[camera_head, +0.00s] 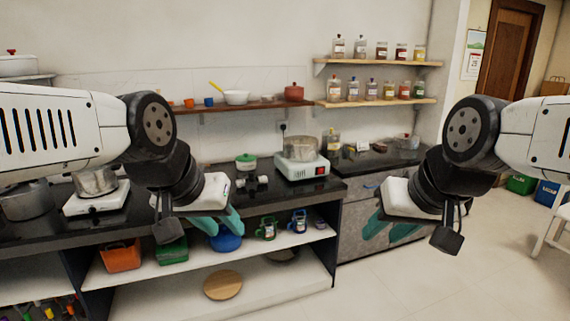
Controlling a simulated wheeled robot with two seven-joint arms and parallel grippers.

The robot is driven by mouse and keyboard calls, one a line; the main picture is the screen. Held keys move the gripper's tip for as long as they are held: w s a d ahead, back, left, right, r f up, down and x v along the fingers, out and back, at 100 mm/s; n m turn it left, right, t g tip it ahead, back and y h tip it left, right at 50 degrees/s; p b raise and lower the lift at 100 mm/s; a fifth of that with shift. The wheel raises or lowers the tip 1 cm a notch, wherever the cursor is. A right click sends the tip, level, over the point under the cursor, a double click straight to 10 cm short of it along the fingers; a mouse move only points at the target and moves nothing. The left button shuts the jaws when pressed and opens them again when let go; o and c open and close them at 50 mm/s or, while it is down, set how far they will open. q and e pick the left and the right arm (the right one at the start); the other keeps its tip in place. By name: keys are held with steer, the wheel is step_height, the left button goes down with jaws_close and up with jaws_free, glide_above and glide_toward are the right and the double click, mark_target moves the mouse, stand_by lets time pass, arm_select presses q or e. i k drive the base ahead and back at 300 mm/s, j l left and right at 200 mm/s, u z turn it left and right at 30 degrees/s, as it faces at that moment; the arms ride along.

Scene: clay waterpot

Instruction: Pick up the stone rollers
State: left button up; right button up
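Small pale, roller-like pieces (250,182) lie on the black counter between the green-lidded pot and the white stove; they may be the stone rollers, but they are too small to be sure. My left gripper (226,230) has teal fingers spread apart and empty, in front of the counter edge, left of and nearer than these pieces. My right gripper (382,234) is also open and empty, in front of the grey cabinet to the right. Neither gripper touches the pieces.
A white stove with a steel pot (300,150) stands right of the pieces, and a green-lidded pot (246,161) behind them. The black counter (290,190) has some bare room in front. Below, a white shelf (290,240) holds mugs and bins.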

mark_target(241, 183)
steer(key=i+j+z, duration=0.1)
steer(key=i+j, duration=0.3)
steer(key=i, duration=0.3)
steer(key=i+j+z, duration=0.1)
steer(key=i+j, duration=0.35)
steer(key=i, duration=0.2)
steer(key=i+j+z, duration=0.15)
steer(key=i+j, duration=0.4)
steer(key=i, duration=0.15)
